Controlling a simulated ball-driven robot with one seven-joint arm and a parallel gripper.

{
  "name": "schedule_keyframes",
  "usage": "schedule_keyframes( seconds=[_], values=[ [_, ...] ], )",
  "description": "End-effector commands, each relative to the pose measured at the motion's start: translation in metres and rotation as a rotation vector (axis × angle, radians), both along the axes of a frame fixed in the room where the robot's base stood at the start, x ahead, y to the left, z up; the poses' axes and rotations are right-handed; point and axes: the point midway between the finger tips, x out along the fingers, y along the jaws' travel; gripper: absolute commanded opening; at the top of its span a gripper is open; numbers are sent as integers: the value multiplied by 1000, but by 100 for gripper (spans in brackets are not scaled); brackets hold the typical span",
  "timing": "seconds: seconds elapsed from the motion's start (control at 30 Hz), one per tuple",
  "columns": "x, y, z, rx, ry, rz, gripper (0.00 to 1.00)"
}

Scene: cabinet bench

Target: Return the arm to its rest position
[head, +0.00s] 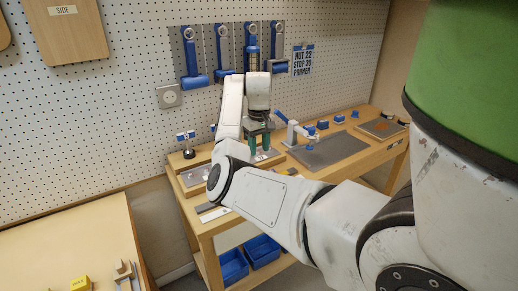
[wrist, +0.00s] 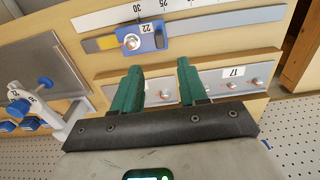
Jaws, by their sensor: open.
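My gripper (head: 260,143) hangs over the wooden bench (head: 208,227) in the head view, at the end of my white arm. In the wrist view its two green fingers (wrist: 160,84) stand apart with nothing between them. A wooden block with metal plates (wrist: 264,84), one marked 17, lies beyond the fingertips. A blue slider (wrist: 150,38) marked 22 sits on a ruled scale (wrist: 90,20). I cannot tell whether the fingers touch the block.
A grey plate (head: 328,150) and a white-and-blue lever fixture (head: 292,128) are on the bench right of the gripper. Blue tools (head: 222,48) hang on the pegboard (head: 130,110) behind. Blue bins (head: 262,250) sit below. A second table (head: 60,235) stands at left.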

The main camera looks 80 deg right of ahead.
Motion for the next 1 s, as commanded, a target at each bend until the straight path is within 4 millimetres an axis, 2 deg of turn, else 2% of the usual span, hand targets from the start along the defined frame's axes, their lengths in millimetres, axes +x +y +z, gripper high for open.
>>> schedule_keyframes(
  seconds=[0.37,0.47,0.57,0.77,0.87,1.0],
  values=[
    [0,0,-1,0,0,0,43],
    [3,4,-7,-11,8,3,43],
    [12,16,-22,-46,26,15,43],
    [45,62,-65,-177,53,87,43],
    [64,92,-82,-244,44,147,43],
    [90,143,-104,-322,6,253,43]
  ],
)
